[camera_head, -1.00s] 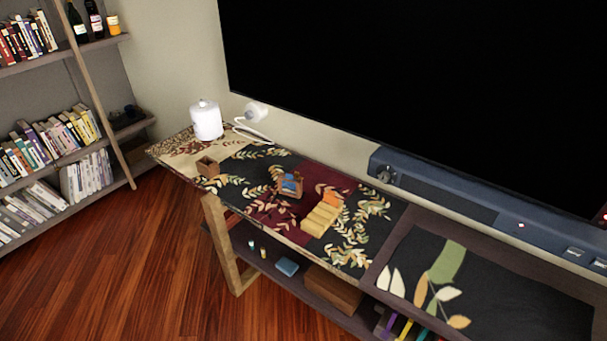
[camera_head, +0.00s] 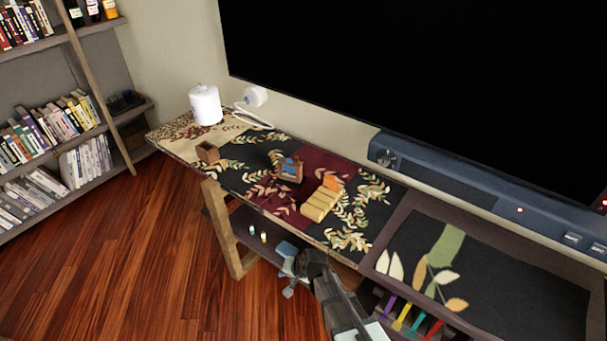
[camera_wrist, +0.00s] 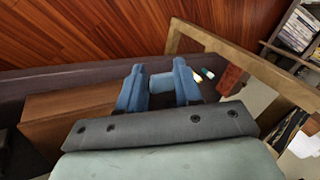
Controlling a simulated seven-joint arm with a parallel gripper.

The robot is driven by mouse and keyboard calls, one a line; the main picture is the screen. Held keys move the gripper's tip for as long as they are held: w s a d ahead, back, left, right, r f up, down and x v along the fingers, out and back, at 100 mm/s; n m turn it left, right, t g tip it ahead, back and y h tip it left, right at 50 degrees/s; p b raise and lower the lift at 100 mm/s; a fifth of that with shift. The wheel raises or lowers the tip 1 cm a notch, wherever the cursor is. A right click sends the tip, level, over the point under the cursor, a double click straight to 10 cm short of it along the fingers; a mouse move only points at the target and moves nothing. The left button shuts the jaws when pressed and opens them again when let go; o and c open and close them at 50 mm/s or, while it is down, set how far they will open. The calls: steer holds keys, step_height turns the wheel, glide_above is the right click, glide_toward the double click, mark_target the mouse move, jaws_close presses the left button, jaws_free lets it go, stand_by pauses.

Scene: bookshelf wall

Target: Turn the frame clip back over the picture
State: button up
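A small wooden frame (camera_head: 289,169) with a blue picture stands on the cabinet top, on the dark red part of the leaf-patterned cover. Its clip is too small to make out. My gripper (camera_head: 289,277) is low in front of the cabinet, below the top and well apart from the frame. In the wrist view my gripper's two blue fingers (camera_wrist: 160,88) stand apart, open. A light blue block (camera_wrist: 162,83) shows between them; it appears to lie on the lower shelf beyond. The frame is not visible in the wrist view.
A yellow stepped block (camera_head: 320,204) with an orange piece (camera_head: 333,184) stands right of the frame. A small wooden box (camera_head: 208,153) and a white canister (camera_head: 205,104) stand left. A blue-grey soundbar (camera_head: 450,180) lies behind. A wooden leg (camera_head: 228,230) supports the cabinet.

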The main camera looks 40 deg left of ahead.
steer(key=w+a+r+n+t+y, duration=0.1)
steer(key=a+r+n+t+y, duration=0.2)
steer(key=a+r, duration=0.95)
steer(key=w+a+r+n+t+y, duration=0.2)
steer(key=a+r+n+y, duration=0.15)
steer(key=a+r, duration=0.9)
steer(key=w+d+r+n+y, duration=0.35)
steer(key=w+r+n, duration=0.45)
steer(key=w+n, duration=0.3)
steer(key=w+d+r+n+y, duration=0.2)
steer(key=w+r+n+y, duration=0.3)
steer(key=w+r+n, duration=0.6)
steer(key=w+d+f+n+g+h, duration=0.4)
steer(key=d+f+n, duration=0.35)
steer(key=n, duration=0.45)
steer(key=w+d+f+n+g+h, duration=0.4)
steer(key=d+f+n, duration=0.4)
steer(key=n, duration=0.5)
steer(key=s+r+x, duration=0.1)
steer(key=s+x, duration=0.1)
steer(key=x, duration=1)
steer(key=shift+g, duration=0.3)
